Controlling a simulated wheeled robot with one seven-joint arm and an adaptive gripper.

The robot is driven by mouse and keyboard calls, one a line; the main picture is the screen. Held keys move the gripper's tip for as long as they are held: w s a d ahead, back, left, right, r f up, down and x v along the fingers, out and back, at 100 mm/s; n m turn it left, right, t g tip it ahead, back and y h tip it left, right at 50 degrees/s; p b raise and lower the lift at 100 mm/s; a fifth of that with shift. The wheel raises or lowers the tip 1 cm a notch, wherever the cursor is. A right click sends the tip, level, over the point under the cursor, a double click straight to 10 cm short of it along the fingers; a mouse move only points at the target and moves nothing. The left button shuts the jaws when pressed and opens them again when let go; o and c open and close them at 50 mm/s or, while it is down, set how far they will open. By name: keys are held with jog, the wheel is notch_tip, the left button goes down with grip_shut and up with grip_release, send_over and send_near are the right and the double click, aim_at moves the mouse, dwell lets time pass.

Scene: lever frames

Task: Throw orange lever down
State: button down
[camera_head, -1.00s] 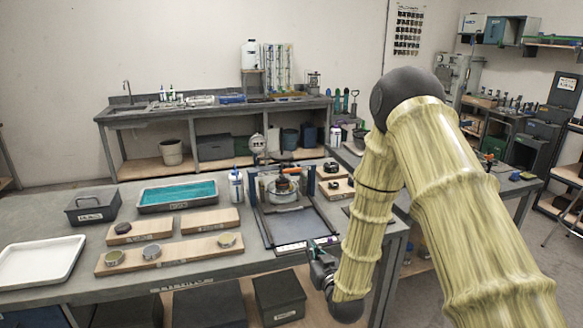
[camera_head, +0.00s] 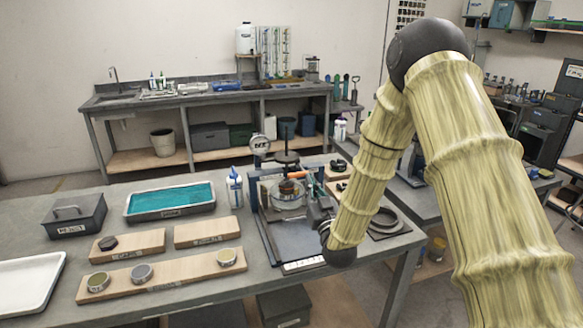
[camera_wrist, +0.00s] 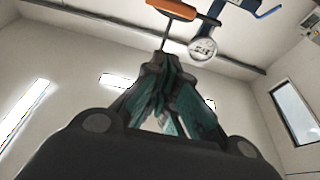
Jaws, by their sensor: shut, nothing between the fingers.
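The orange lever (camera_wrist: 172,9) shows at the top of the wrist view as an orange grip on a thin dark rod. In the head view its orange grip (camera_head: 298,175) is small, on the frame apparatus at the table's middle. My gripper (camera_wrist: 172,60) is shut and empty, its green-padded fingers together. In the wrist view the fingertips lie just below the orange grip, near the rod; I cannot tell whether they touch. In the head view my gripper (camera_head: 318,208) is at the front right of the frame, partly hidden by my arm.
A round dial gauge (camera_wrist: 202,49) hangs right of the lever. A white bottle (camera_head: 234,190) stands left of the frame. Wooden boards (camera_head: 160,274) with small tins, a teal-filled tray (camera_head: 170,215) and a grey box (camera_head: 75,228) occupy the left. Dark rings (camera_head: 385,222) lie at right.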

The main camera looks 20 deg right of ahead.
jog(key=r+p+x, duration=0.1)
jog(key=p+x, duration=0.3)
jog(key=x, duration=0.5)
jog(key=shift+w+a+f+p, duration=0.1)
jog(key=shift+f+p, duration=0.25)
jog(key=shift+f, duration=0.7)
jog(key=shift+w+a+f+p, duration=0.15)
jog(key=shift+f+p, duration=0.2)
jog(key=shift+f, duration=0.65)
jog(key=shift+d, duration=0.15)
jog(key=shift+f+n, duration=0.1)
jog(key=shift+n, duration=0.2)
